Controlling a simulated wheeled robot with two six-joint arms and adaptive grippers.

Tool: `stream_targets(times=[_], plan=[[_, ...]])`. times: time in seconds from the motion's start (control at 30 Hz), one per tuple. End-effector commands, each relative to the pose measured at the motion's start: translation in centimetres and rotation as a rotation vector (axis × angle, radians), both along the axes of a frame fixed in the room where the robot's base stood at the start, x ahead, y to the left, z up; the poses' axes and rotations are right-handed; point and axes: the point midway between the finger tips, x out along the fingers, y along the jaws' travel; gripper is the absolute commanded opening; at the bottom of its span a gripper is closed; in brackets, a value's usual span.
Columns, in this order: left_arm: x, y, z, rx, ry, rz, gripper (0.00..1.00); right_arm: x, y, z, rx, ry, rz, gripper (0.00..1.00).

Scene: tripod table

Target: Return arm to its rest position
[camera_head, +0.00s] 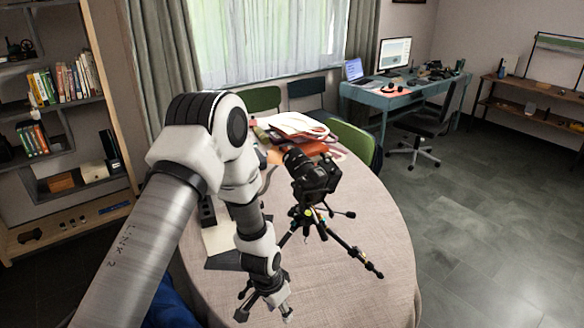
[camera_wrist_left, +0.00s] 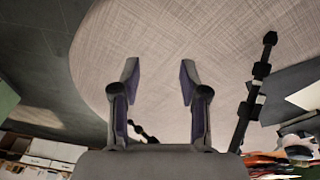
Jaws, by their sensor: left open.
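My left arm comes in from the left in the head view and bends down over the round table (camera_head: 370,225). My left gripper (camera_head: 264,311) is near the table's front left part, pointing down, open and empty. In the left wrist view its two fingers (camera_wrist_left: 160,75) are spread apart with bare tablecloth (camera_wrist_left: 175,35) between them. A black camera (camera_head: 312,172) stands on a small tripod (camera_head: 325,228) on the table, just right of my left forearm and apart from the gripper. A tripod leg (camera_wrist_left: 255,90) shows right of the fingers in the wrist view. My right gripper is not in view.
Papers and an orange item (camera_head: 305,147) lie at the table's back. Green chairs (camera_head: 355,140) stand behind it. A bookshelf (camera_head: 65,120) is at the left, a desk with a monitor (camera_head: 394,55) at the back right. The table's right front is clear.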

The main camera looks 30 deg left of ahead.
Motion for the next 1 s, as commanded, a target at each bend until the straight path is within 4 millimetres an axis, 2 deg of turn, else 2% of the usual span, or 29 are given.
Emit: stream_targets(times=[0.33, 0.43, 0.47, 0.57, 0.6, 0.67, 0.7, 0.77, 0.8, 0.83, 1.0], plan=[[-0.1, 0.0, -0.1, 0.000, 0.003, 0.000, 0.44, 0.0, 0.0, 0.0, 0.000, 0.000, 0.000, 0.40], [-1.6, -0.2, -2.2, 0.006, 0.046, -0.011, 0.44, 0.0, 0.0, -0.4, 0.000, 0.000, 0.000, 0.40], [-2.6, -0.4, -3.3, 0.009, 0.074, -0.020, 0.44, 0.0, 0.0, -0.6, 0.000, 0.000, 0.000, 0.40], [-8.5, -1.6, -6.9, 0.019, 0.201, -0.058, 0.44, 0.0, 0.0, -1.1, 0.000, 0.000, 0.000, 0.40], [-11.6, -2.2, -8.4, 0.025, 0.250, -0.063, 0.44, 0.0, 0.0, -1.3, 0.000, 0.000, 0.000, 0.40], [-16.4, -3.0, -10.2, 0.039, 0.306, -0.049, 0.44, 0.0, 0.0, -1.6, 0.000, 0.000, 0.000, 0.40], [-19.5, -3.4, -10.9, 0.051, 0.331, -0.025, 0.44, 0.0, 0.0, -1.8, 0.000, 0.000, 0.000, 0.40], [-23.4, -3.9, -11.1, 0.071, 0.333, 0.038, 0.44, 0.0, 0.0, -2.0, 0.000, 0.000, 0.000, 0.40], [-24.3, -4.0, -10.6, 0.080, 0.299, 0.092, 0.44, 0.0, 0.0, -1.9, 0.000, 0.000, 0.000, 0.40], [-24.1, -3.9, -10.2, 0.081, 0.265, 0.133, 0.44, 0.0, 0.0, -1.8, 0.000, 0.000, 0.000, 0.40], [-22.0, -3.8, -9.8, 0.071, 0.146, 0.259, 0.44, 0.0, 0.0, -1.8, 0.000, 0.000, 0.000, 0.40]])
